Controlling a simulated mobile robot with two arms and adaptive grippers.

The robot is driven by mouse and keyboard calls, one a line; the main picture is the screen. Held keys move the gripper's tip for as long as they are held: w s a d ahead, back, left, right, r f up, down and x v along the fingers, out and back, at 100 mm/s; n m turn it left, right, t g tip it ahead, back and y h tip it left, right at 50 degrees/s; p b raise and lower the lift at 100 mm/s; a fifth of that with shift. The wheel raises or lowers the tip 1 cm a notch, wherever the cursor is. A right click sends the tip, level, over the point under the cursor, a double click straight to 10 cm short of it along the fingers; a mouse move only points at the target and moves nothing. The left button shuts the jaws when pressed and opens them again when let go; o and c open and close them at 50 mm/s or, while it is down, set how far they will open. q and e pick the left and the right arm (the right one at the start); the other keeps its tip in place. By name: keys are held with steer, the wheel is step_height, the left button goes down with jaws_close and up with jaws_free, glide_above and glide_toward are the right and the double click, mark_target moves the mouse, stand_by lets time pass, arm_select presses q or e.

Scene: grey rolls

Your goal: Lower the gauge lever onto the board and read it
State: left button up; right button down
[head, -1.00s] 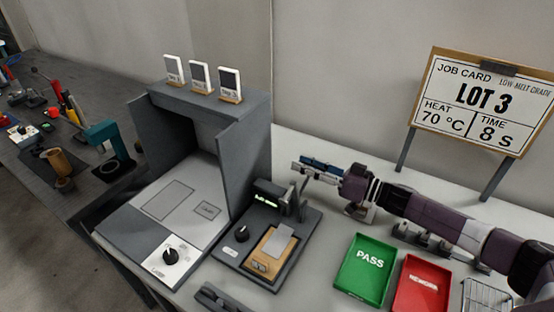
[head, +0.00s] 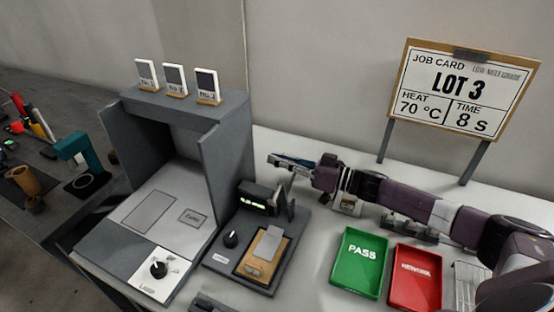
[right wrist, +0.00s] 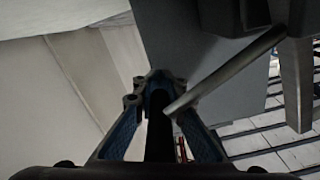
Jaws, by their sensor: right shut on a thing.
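The gauge (head: 224,261) is a dark base with a black knob and a small display (head: 253,199) with green figures too small to read. The board (head: 262,253), tan with a grey plate on it, lies flat on the base. The grey gauge lever (head: 289,200) stands raised beside the display. In the right wrist view the lever (right wrist: 232,70) is a slanting metal bar whose end lies at the fingertips. My right gripper (head: 279,161) is behind and above the gauge, also seen in the right wrist view (right wrist: 160,98), shut on the lever. My left gripper is out of view.
A grey open-front booth (head: 225,165) with a lamp knob stands left of the gauge. Three small cards (head: 175,80) stand on its top. A green PASS tray (head: 362,280) and a red REWORK tray (head: 415,290) lie to the right. A job card (head: 465,95) stands behind.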

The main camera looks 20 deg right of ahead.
stand_by(0.3)
steer(key=s+a+r+n+p, duration=0.1)
steer(key=s+a+n+p, duration=0.1)
steer(key=n, duration=0.2)
steer(key=s+a+r+n+p, duration=0.2)
steer(key=n, duration=0.2)
steer(key=s+a+r+n+p, duration=0.1)
steer(key=s+a+n+p, duration=0.1)
steer(key=a+n, duration=0.1)
steer(key=shift+s+a+r+n, duration=0.1)
steer(key=shift+s+r+n, duration=0.1)
steer(key=shift+r+n, duration=0.25)
steer(key=shift+s+a+f+n, duration=0.2)
steer(key=shift+n, duration=0.15)
steer(key=shift+s+a+f, duration=0.15)
steer(key=shift+s+a, duration=0.3)
steer(key=shift+a, duration=0.05)
steer(key=shift+f, duration=0.1)
